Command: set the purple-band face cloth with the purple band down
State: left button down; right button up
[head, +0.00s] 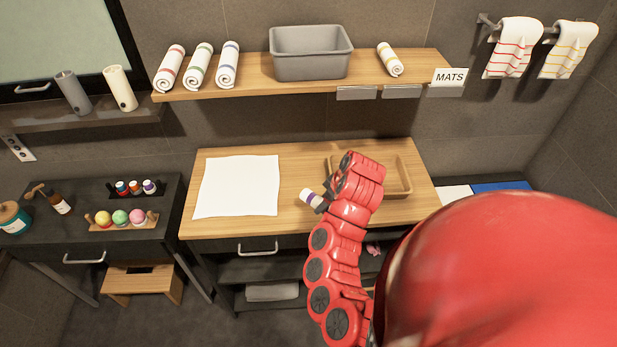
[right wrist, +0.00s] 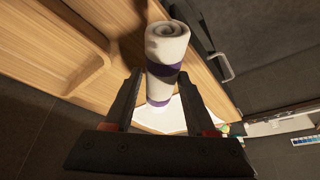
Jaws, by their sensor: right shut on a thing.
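The purple-band face cloth (head: 308,195) is a white roll with purple bands, held above the wooden counter between the white mat and the wooden tray. It also shows in the right wrist view (right wrist: 166,50), gripped between two dark fingers. My right gripper (head: 319,203) is shut on it; its fingers (right wrist: 160,88) lie on either side of the roll. The white mat (head: 237,186) lies flat and bare on the left of the counter (head: 300,165). My left gripper is not in view.
The wooden tray (head: 402,160) sits on the counter's right, partly hidden by my arm. The shelf above holds rolled cloths with red (head: 169,68), green (head: 198,67), blue (head: 228,66) and yellowish (head: 390,60) bands, a grey bin (head: 311,55) and a MATS sign (head: 449,77).

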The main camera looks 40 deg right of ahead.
jog(key=w+b, duration=0.2)
jog(key=w+d+f+b, duration=0.1)
jog(key=w+b, duration=0.2)
jog(key=w+d+f+b, duration=0.1)
jog(key=w+b, duration=0.2)
jog(key=shift+w, duration=0.2)
jog(key=w, duration=0.1)
jog(key=w+p, duration=0.1)
jog(key=w+r, duration=0.1)
jog(key=w, duration=0.1)
jog(key=shift+d, duration=0.4)
jog(key=shift+w+d+f+p, duration=0.15)
jog(key=shift+w+p, duration=0.1)
jog(key=shift+w, duration=0.2)
jog(key=shift+w+d+f+p, duration=0.1)
jog(key=shift+w+p, duration=0.15)
jog(key=shift+w, duration=0.2)
notch_tip(320, 180, down, 3)
jog(key=shift+r+p, duration=0.1)
jog(key=shift+p, duration=0.9)
jog(key=shift+a+f, duration=0.1)
jog(key=shift+f, duration=0.25)
jog(key=shift+f, duration=0.1)
